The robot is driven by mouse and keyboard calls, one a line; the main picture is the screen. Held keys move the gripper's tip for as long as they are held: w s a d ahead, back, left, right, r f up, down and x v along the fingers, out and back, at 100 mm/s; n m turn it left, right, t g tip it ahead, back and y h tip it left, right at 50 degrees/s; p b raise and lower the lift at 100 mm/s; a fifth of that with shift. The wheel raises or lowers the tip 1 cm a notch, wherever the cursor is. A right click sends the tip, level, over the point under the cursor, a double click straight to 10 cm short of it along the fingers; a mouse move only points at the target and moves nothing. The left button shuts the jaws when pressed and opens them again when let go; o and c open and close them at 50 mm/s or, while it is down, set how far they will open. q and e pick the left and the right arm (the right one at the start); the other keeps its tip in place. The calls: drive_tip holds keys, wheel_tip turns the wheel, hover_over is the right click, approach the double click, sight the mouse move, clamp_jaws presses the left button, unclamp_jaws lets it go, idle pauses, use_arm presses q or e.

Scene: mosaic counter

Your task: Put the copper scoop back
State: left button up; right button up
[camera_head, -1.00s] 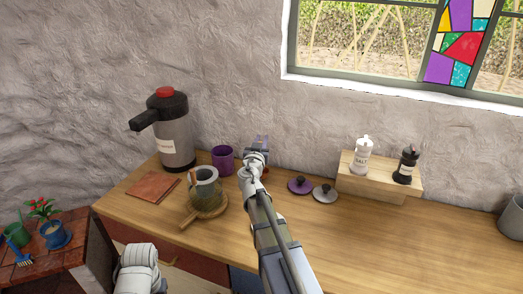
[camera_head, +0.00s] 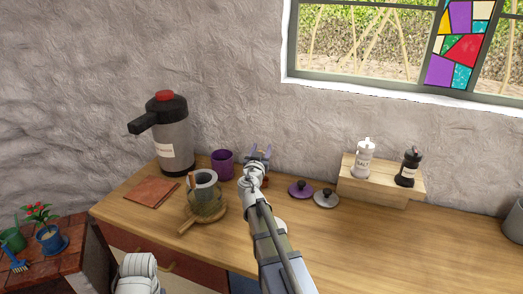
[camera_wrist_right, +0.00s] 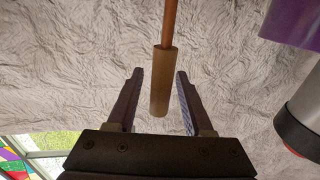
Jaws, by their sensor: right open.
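In the right wrist view, a copper rod with a tan, round grip (camera_wrist_right: 160,82), apparently the copper scoop's handle, shows between the two fingers of my right gripper (camera_wrist_right: 158,88). The fingers are open, with a gap on each side of the grip. The scoop's bowl is out of that view. In the head view my right gripper (camera_head: 261,153) is over the back of the counter, right of the purple mug (camera_head: 222,163). A little copper-brown (camera_head: 265,180) shows behind my wrist; most of it is hidden.
A pump pot (camera_head: 175,145) and brown mat (camera_head: 152,191) are left. A purple lid (camera_head: 300,188), grey lid (camera_head: 326,198) and wooden riser (camera_head: 375,184) with shakers are right. The front right counter is clear.

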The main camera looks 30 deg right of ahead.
drive_tip(key=v, duration=1.2)
